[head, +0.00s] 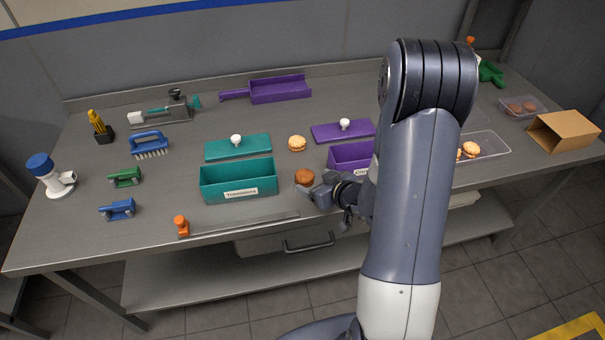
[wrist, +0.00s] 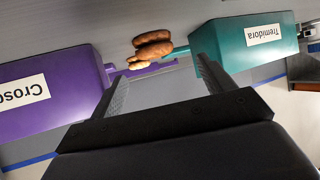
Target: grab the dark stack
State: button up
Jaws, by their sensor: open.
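The dark stack (head: 304,176) of round brown biscuits stands on the steel table between the teal box (head: 238,182) marked Tremidora and the purple box (head: 350,157). In the wrist view the dark stack (wrist: 152,45) shows ahead of my fingertips, roughly in line with the gap between them. My gripper (head: 318,188) is open and low beside the stack at its right; contact cannot be told. A pale stack (head: 297,143) stands behind the dark one and shows partly in the wrist view (wrist: 138,65). My arm hides part of the purple box in the head view.
The teal lid (head: 237,148) and purple lid (head: 342,131) lie behind their boxes. A clear tray (head: 492,143) with pale biscuits, a clear tub (head: 523,104) with dark ones and a cardboard box (head: 565,131) are at right. An orange-handled scraper (head: 182,226) lies at the front edge.

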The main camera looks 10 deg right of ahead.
aim_at(308, 178)
jog(key=shift+d+p+x, duration=0.2)
jog(key=shift+p+x, duration=0.1)
jog(key=shift+x, duration=1.3)
jog(key=shift+d+p+x, duration=0.15)
jog(key=shift+p+x, duration=0.1)
jog(key=shift+x, duration=1.4)
jog(key=shift+f, duration=0.15)
jog(key=shift+c, duration=0.5)
jog(key=c, duration=0.7)
